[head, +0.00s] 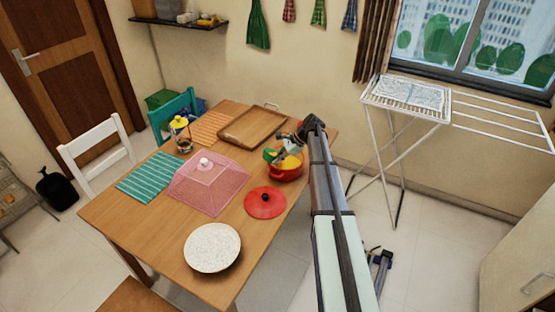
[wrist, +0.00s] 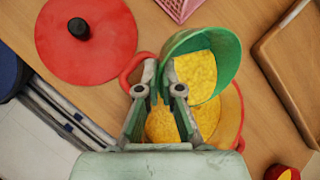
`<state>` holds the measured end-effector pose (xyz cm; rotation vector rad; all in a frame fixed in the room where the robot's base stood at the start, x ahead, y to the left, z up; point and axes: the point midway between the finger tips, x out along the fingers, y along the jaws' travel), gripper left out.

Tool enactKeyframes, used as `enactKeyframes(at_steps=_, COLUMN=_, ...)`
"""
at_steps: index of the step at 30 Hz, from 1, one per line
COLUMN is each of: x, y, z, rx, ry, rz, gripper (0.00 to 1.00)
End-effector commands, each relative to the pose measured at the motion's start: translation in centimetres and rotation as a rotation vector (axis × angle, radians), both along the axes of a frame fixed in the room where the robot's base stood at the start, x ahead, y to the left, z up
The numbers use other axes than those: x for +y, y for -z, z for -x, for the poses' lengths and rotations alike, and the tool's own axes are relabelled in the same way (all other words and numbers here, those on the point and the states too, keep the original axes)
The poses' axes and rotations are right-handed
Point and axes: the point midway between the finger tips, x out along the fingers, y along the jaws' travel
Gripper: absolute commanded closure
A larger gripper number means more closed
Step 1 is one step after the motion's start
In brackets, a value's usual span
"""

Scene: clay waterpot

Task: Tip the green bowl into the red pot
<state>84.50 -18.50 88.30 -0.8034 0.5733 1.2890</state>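The green bowl (wrist: 232,60) is held at its rim by my gripper (wrist: 163,80), with the fingers close together on the rim. Yellow food (wrist: 195,76) shows inside the bowl. The bowl is over the edge of the red pot (wrist: 234,112) and looks tilted; the exact angle is unclear. Yellow food (wrist: 160,126) also lies in the pot, partly hidden by the fingers. In the head view the bowl (head: 270,155) is small above the red pot (head: 285,176), at the table's right side, and my gripper (head: 291,143) is partly hidden.
A red lid with a black knob (head: 265,203) lies in front of the pot. A wooden tray (head: 255,126) is behind it. A pink mesh cover (head: 208,188) and a speckled plate (head: 212,248) are on the table. A drying rack (head: 405,98) stands to the right.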

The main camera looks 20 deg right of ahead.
Motion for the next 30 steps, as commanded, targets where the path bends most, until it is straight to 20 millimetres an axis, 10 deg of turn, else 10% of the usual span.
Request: enactKeyframes(at_steps=30, x=-0.35, y=-0.10, z=-0.05, rx=0.017, ry=-0.001, rz=-0.118, gripper=1.00)
